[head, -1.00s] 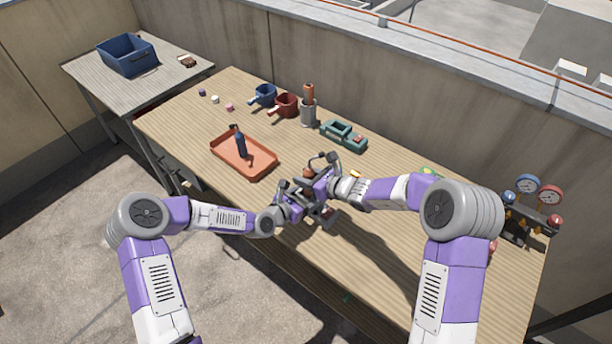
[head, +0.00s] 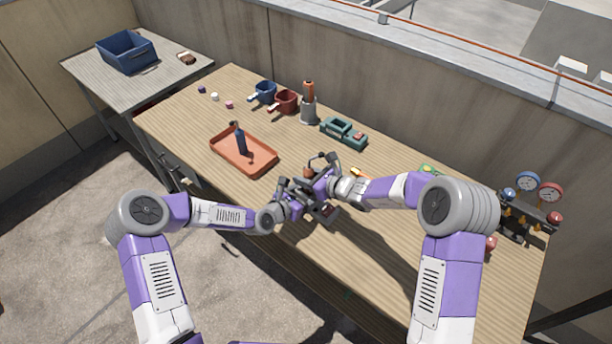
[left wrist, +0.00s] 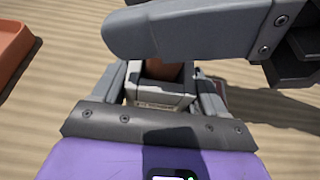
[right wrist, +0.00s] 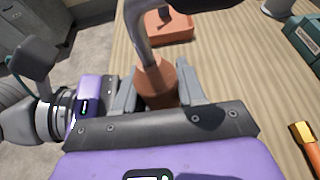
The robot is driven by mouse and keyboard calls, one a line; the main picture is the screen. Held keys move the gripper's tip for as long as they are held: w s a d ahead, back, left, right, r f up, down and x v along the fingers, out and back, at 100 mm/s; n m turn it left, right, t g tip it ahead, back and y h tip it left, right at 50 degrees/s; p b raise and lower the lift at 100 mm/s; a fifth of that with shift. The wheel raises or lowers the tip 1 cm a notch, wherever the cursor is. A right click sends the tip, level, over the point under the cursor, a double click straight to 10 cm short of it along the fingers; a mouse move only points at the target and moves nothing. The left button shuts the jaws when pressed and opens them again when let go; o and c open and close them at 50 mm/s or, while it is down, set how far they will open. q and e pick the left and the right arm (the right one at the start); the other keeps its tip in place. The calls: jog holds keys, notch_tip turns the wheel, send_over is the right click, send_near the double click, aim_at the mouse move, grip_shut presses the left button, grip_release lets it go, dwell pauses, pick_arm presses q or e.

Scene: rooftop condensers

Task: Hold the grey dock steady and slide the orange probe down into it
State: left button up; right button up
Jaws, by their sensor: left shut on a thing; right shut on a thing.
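The orange probe (right wrist: 157,82) is between the fingers of my right gripper (head: 318,176), with a grey curved part rising from its top in the right wrist view. A bit of it shows in the head view (head: 309,172). The grey dock (left wrist: 160,93) is between the fingers of my left gripper (head: 290,198) and has a square open top. In the left wrist view the probe's orange end (left wrist: 162,70) shows at the dock's opening, mostly hidden by my right gripper. I cannot tell how deep it sits. Both grippers are close together over the table.
An orange tray (head: 224,155) with a dark blue bottle (head: 241,143) lies to the left. Gauges (head: 538,190) stand right.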

jog(key=shift+f, duration=0.15)
jog(key=shift+f, duration=0.35)
jog(key=shift+f, duration=0.5)
jog(key=o, duration=1.2)
pick_arm(q)
jog(key=shift+r, duration=0.1)
pick_arm(e)
jog(key=shift+o, duration=0.4)
jog(key=shift+s, duration=0.1)
jog(key=v, duration=1.2)
jog(key=shift+r, duration=0.2)
